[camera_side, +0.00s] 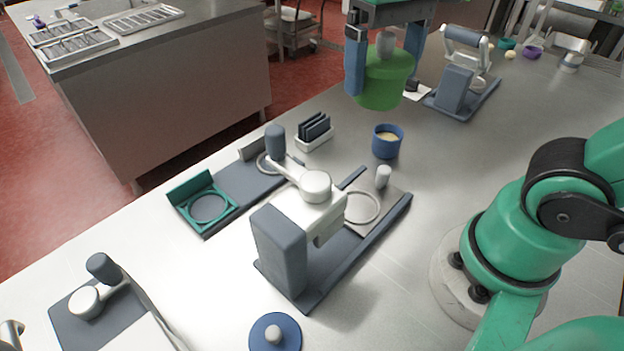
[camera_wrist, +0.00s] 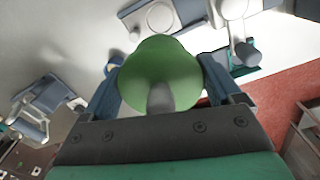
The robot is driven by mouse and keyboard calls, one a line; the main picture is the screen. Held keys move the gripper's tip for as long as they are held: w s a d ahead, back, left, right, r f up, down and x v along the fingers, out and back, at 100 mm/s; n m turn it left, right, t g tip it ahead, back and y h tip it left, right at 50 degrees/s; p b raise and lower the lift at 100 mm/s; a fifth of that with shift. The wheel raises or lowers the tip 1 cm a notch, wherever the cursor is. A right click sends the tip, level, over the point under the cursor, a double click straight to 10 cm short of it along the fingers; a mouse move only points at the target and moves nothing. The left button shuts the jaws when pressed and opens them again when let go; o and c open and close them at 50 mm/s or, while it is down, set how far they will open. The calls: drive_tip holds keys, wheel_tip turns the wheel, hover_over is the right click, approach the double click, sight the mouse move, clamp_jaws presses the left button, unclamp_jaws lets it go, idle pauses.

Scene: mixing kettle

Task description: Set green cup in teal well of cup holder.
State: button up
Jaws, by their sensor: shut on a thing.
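The green cup (camera_side: 385,85) is held in the air over the far part of the table, with a grey knob on its top. My gripper (camera_side: 383,80) has a blue finger on each side of it and is shut on it. In the wrist view the green cup (camera_wrist: 160,72) sits between the fingers, the grey knob towards the camera. The cup holder (camera_side: 236,182) lies on the table, left of and nearer than the cup. Its teal well (camera_side: 208,208) is a ring at the near-left end and is empty. A second, grey well (camera_side: 266,163) is partly hidden behind a machine's handle.
A white and slate machine (camera_side: 285,245) stands right beside the holder, its blue-tipped handle reaching over the holder's far end. A white rack (camera_side: 314,137) and a blue cup (camera_side: 387,142) stand behind it. Another machine (camera_side: 462,80) stands near my gripper.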

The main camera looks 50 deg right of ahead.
drive_tip(key=shift+w+a+r, duration=0.15)
drive_tip(key=shift+w+r, duration=0.1)
drive_tip(key=shift+w, duration=0.05)
drive_tip(key=w+a+f+n, duration=0.3)
drive_tip(key=w+a, duration=0.3)
drive_tip(key=w, duration=0.4)
drive_tip(key=shift+w+a+f+n, duration=0.45)
drive_tip(key=shift+w+a+f, duration=1)
drive_tip(key=shift+f, duration=1.25)
drive_tip(key=shift+w+a+f+n, duration=0.5)
drive_tip(key=shift+w+a+f, duration=0.45)
drive_tip(key=shift+a+f, duration=1.35)
drive_tip(key=shift+w+a+f+n, duration=0.45)
drive_tip(key=shift+w+a+f, duration=0.75)
drive_tip(key=shift+f, duration=1.9)
drive_tip(key=shift+f, duration=0.75)
drive_tip(key=o, duration=1)
drive_tip(key=shift+o, duration=0.2)
wheel_tip(320, 180, up, 7)
